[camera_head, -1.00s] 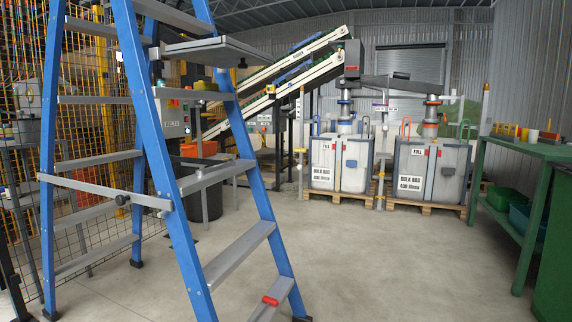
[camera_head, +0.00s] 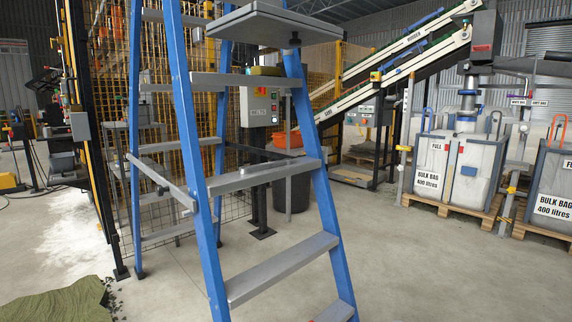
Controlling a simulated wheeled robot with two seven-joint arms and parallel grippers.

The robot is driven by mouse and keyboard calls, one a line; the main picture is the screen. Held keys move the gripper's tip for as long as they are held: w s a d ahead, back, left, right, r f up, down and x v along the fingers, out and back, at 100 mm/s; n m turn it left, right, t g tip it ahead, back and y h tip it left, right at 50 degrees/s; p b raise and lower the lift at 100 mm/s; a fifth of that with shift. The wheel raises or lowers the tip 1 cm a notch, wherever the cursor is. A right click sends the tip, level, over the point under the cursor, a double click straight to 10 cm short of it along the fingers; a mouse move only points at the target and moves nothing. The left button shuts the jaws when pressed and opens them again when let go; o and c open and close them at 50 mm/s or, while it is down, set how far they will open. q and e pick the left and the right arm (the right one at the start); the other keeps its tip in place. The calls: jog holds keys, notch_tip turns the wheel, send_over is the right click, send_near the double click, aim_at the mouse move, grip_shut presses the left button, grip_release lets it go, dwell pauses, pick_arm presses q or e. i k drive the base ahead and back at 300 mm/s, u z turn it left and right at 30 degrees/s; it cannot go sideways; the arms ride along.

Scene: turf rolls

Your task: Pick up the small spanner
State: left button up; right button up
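A blue stepladder (camera_head: 208,234) with grey treads stands close in front of me. A small grey item (camera_head: 236,172) lies on its middle tread (camera_head: 285,170); it may be the small spanner, but it is too small to tell. An olive-green item (camera_head: 265,71) shows at the level of a higher tread, below the top platform (camera_head: 270,22). The lowest visible tread (camera_head: 337,312) is cut off by the bottom edge of the view. Neither of my grippers is in view.
A yellow mesh fence (camera_head: 260,100) and a control box (camera_head: 260,106) stand behind the ladder. White bulk bag containers (camera_head: 455,170) on pallets stand at the right. Green turf (camera_head: 55,302) lies at the lower left. The concrete floor right of the ladder is clear.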

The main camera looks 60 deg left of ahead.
aim_at(242, 169)
jog(key=u, duration=0.4)
jog(key=i, duration=0.8)
jog(key=u, duration=1.1)
jog(key=i, duration=0.4)
jog(key=u, duration=0.35)
